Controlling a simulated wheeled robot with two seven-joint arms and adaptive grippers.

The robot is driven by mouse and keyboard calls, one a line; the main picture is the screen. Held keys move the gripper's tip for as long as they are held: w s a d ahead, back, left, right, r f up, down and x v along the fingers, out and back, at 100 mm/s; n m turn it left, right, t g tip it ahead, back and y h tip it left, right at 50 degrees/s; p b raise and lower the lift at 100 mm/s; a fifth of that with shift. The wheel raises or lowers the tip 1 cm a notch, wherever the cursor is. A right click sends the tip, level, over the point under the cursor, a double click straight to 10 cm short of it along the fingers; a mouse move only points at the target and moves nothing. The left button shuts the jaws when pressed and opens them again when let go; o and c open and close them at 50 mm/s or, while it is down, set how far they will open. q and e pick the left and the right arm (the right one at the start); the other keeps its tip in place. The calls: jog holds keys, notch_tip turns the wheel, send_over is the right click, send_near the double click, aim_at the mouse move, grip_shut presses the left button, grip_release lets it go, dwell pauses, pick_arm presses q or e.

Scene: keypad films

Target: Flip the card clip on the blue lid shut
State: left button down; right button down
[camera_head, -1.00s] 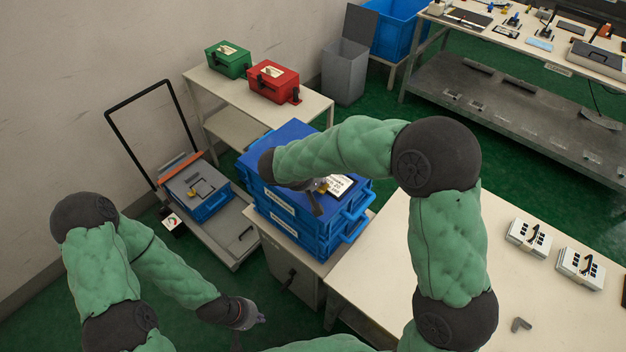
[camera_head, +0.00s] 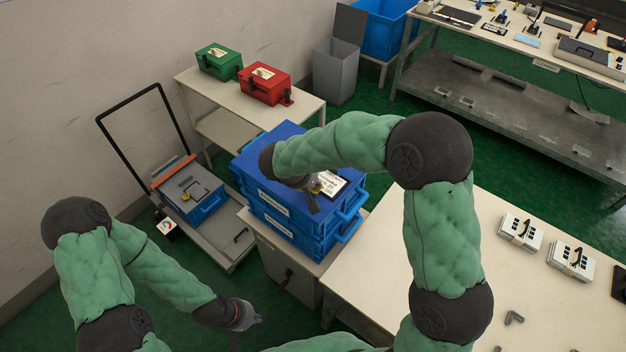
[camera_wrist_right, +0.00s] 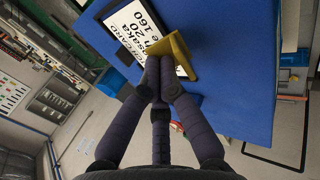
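The blue lid (camera_head: 268,148) tops a stack of blue crates. A white printed card (camera_head: 331,184) lies on it, partly hidden by my right gripper (camera_head: 313,190). In the right wrist view the card (camera_wrist_right: 138,28) lies on the blue lid (camera_wrist_right: 232,60), and the yellow card clip (camera_wrist_right: 167,49) stands over the card's edge. My right gripper (camera_wrist_right: 159,88) has its fingers drawn together, with the tips right at the clip. Whether they touch it I cannot tell. My left gripper (camera_head: 245,318) hangs low over the floor, away from the lid; its fingers are too small to read.
Green (camera_head: 219,61) and red (camera_head: 265,84) boxes stand on a table behind the stack. A cart with a grey-lidded blue box (camera_head: 203,207) is to the left. A pale worktable (camera_head: 400,275) adjoins at right, holding two white keypad units (camera_head: 521,232).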

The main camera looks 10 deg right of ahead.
jog(key=shift+d, duration=0.1)
jog(key=g+y+p, duration=0.1)
jog(key=p, duration=0.2)
jog(key=d+g+y+p, duration=0.1)
jog(key=y+p, duration=0.1)
jog(key=p, duration=0.1)
jog(key=shift+w, duration=0.4)
jog(key=shift+w+d+f+g+y+p, duration=0.1)
jog(key=shift+d+f+g+y+p, duration=0.15)
jog(key=shift+g+p, duration=0.2)
jog(key=shift+w+f, duration=0.1)
jog(key=shift+f, duration=0.2)
jog(key=shift+s+a+b, duration=0.35)
jog(key=shift+s+a, duration=0.15)
jog(key=shift+a, duration=0.1)
